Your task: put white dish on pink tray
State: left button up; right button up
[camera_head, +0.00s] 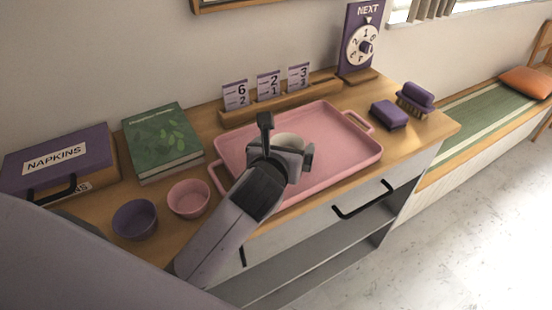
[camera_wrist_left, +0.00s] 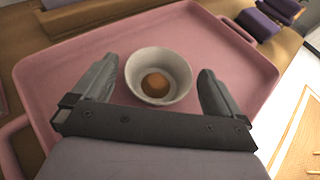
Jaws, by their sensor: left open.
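The white dish (camera_head: 289,137) is a small round bowl over the pink tray (camera_head: 345,150), left of the tray's middle; it appears to rest on it. In the left wrist view the dish (camera_wrist_left: 183,63) holds a round brown item (camera_wrist_left: 155,84), and the pink tray (camera_wrist_left: 60,75) surrounds it. My left gripper (camera_head: 287,142) is above the tray and hides part of the dish in the head view. In the left wrist view its fingers (camera_wrist_left: 157,70) are spread on either side of the dish, with gaps showing. My right gripper is not in view.
A pink bowl (camera_head: 189,197) and a purple bowl (camera_head: 135,219) stand left of the tray. A green book (camera_head: 162,140) and napkin box (camera_head: 60,160) lie farther left. A wooden card holder (camera_head: 280,102) stands behind.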

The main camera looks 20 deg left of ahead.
pick_arm(q)
jog(key=p+v, duration=0.1)
jog(key=v, duration=0.9)
jog(key=shift+f, duration=0.1)
